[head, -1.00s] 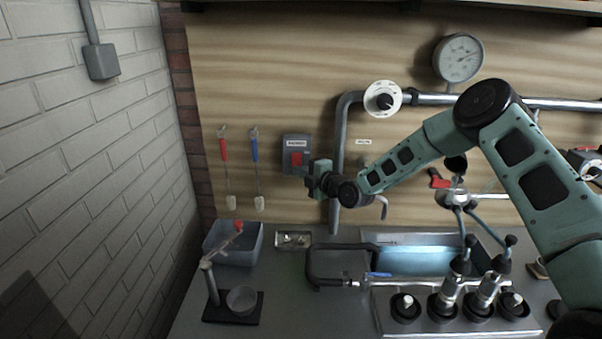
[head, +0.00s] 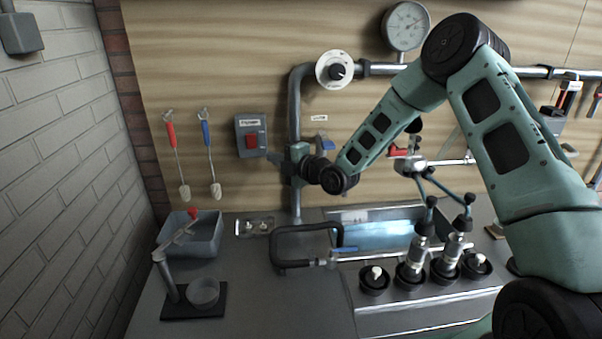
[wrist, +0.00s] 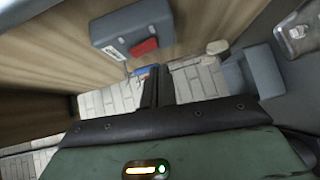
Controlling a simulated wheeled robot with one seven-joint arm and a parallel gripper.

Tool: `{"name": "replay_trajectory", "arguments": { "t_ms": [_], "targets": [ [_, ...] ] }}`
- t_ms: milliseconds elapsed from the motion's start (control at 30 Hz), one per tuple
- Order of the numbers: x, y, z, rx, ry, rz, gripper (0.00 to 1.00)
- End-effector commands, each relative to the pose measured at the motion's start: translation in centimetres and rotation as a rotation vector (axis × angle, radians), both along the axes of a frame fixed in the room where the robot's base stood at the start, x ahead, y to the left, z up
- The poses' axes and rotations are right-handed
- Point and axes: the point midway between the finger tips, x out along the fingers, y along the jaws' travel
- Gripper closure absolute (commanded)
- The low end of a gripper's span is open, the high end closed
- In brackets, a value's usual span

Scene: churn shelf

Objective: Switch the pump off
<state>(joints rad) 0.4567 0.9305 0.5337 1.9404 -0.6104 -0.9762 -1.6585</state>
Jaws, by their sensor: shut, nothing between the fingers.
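The pump switch is a grey box (head: 246,124) on the wooden wall panel, with a red rocker (head: 252,141) and a pale label above it. In the wrist view the box (wrist: 112,28) and its red rocker (wrist: 144,47) lie beyond my fingers. I cannot tell which way the rocker is tilted. My gripper (head: 271,157) is just right of and below the box in the head view. Its fingers (wrist: 155,84) are shut and empty in the wrist view, apart from the rocker in the picture.
A vertical grey pipe (head: 295,98) runs close by my gripper, with a white dial (head: 334,70) above. Red and blue handled brushes (head: 171,137) hang left of the box. A grey bin (head: 204,240) and a sink (head: 380,238) are below.

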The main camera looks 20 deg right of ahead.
Motion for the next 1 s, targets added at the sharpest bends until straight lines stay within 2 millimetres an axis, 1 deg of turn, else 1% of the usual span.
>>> {"name": "replay_trajectory", "arguments": {
  "t_ms": [33,200,300,400,500,600,1000],
  "targets": [
    [-1.2,-0.6,-0.3,-0.003,0.0,-0.001,1.0],
    [-4.6,-2.4,0.0,-0.003,-0.001,-0.001,1.0],
    [-6.4,-3.3,0.2,-0.002,-0.002,-0.001,1.0],
    [-7.6,-4.0,0.4,-0.002,-0.002,-0.001,1.0],
    [-8.5,-4.4,0.6,-0.001,-0.002,0.0,1.0],
    [-9.0,-4.6,0.6,-0.001,0.0,0.0,1.0],
    [-9.1,-4.6,0.7,0.001,-0.001,0.001,1.0]
  ]
}}
